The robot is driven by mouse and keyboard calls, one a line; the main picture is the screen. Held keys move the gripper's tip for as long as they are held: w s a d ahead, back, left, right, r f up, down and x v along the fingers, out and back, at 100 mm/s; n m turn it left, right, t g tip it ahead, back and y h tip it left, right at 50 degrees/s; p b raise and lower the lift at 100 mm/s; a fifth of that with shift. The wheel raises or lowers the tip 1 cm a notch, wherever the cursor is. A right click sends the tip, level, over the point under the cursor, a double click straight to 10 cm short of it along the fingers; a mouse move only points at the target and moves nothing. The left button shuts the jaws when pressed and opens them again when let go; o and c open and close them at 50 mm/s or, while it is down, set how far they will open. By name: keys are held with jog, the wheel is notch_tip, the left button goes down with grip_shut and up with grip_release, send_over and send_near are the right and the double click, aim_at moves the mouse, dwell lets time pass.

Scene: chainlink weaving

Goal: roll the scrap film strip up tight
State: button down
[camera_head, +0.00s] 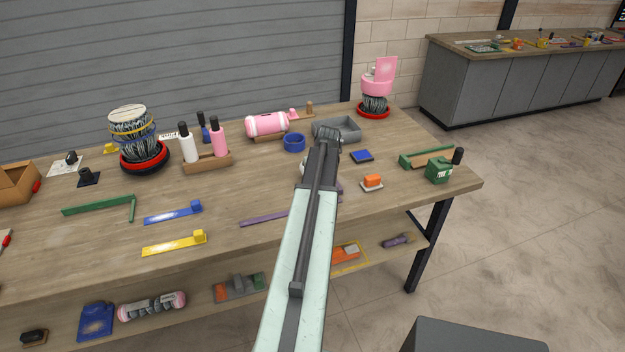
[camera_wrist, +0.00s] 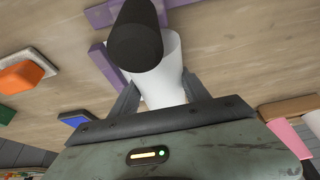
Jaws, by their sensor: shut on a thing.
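My gripper (camera_wrist: 160,100) is shut on a white cylindrical piece (camera_wrist: 165,75) with a dark round end (camera_wrist: 136,34), held above the wooden tabletop. In the head view my arm hides most of it; only a white edge (camera_head: 303,167) shows left of the arm. A purple strip (camera_wrist: 104,68) lies on the table below and partly behind the held piece; its left end (camera_head: 264,218) shows in the head view. I cannot tell whether the white piece is the scrap film strip, and I see no loose film clearly.
A blue strip (camera_head: 172,215) and a yellow strip (camera_head: 174,244) lie to the left. An orange block (camera_head: 372,180) sits right of my arm. A blue ring (camera_head: 294,142) and a grey tray (camera_head: 345,128) stand behind. A wooden holder (camera_head: 208,164) carries white and pink bottles.

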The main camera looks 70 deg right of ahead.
jog(key=shift+s+d, duration=0.75)
jog(key=shift+s, duration=0.35)
jog(key=shift+c, duration=2.2)
grip_release()
jog(key=shift+r, duration=0.1)
jog(key=p+v, duration=0.7)
jog(key=v, duration=0.1)
jog(key=shift+f, duration=0.2)
